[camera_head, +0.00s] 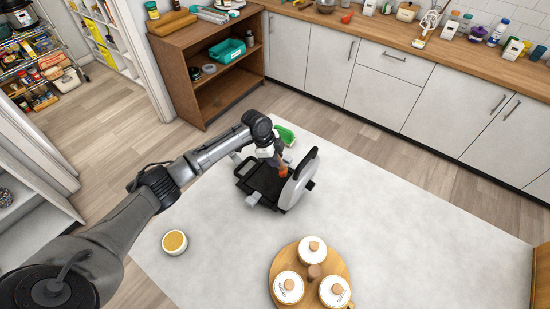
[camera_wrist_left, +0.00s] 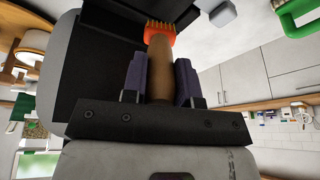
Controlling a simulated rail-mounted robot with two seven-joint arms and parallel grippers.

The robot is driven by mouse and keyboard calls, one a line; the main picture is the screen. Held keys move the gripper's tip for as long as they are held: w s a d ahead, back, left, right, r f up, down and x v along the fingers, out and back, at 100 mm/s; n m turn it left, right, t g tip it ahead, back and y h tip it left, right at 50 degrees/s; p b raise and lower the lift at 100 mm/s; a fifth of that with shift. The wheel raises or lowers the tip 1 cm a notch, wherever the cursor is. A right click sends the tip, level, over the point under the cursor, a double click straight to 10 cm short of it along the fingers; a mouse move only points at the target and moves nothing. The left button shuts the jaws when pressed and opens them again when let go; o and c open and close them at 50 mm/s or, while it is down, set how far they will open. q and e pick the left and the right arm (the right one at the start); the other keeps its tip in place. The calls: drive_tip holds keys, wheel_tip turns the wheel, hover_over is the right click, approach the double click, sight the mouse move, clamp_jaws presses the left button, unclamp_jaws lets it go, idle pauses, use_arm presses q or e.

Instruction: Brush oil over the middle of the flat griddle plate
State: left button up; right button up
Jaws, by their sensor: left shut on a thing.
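The griddle (camera_head: 262,185) stands open on the white table, with its dark flat plate facing up and its grey lid (camera_head: 302,178) raised on the right. My left gripper (camera_head: 277,160) is over the griddle and shut on a brush. The brush's orange head (camera_head: 283,172) shows low over the plate near the lid; I cannot tell whether its bristles touch. In the left wrist view my gripper's fingers (camera_wrist_left: 159,82) clasp the brush's wooden handle (camera_wrist_left: 158,65), with the orange bristled head (camera_wrist_left: 160,31) beyond. A small white bowl (camera_head: 174,242) with amber contents stands at the table's left. My right gripper is out of view.
A green object (camera_head: 285,134) lies just behind the griddle. A round wooden board (camera_head: 313,271) with white lidded jars stands at the front. The table's right side is clear. A wooden shelf unit (camera_head: 216,77) and counters stand beyond.

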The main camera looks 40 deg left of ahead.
use_arm(q)
wheel_tip(320, 180, down, 2)
drive_tip(key=shift+f+b, duration=0.1)
drive_tip(key=shift+b, duration=0.45)
drive_tip(key=s+a+p, duration=0.4)
drive_tip(key=s+a, duration=0.3)
drive_tip(key=shift+a, duration=0.3)
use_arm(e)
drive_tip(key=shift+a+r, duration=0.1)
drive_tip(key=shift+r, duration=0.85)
use_arm(q)
drive_tip(key=shift+f, duration=0.1)
drive_tip(key=shift+f, duration=0.2)
drive_tip(key=shift+f+b, duration=0.3)
drive_tip(key=shift+f, duration=0.3)
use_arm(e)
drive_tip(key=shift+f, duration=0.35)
use_arm(q)
drive_tip(key=shift+f, duration=0.1)
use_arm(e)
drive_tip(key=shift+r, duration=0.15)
use_arm(q)
drive_tip(key=shift+d+p, duration=0.1)
drive_tip(key=shift+p, duration=0.2)
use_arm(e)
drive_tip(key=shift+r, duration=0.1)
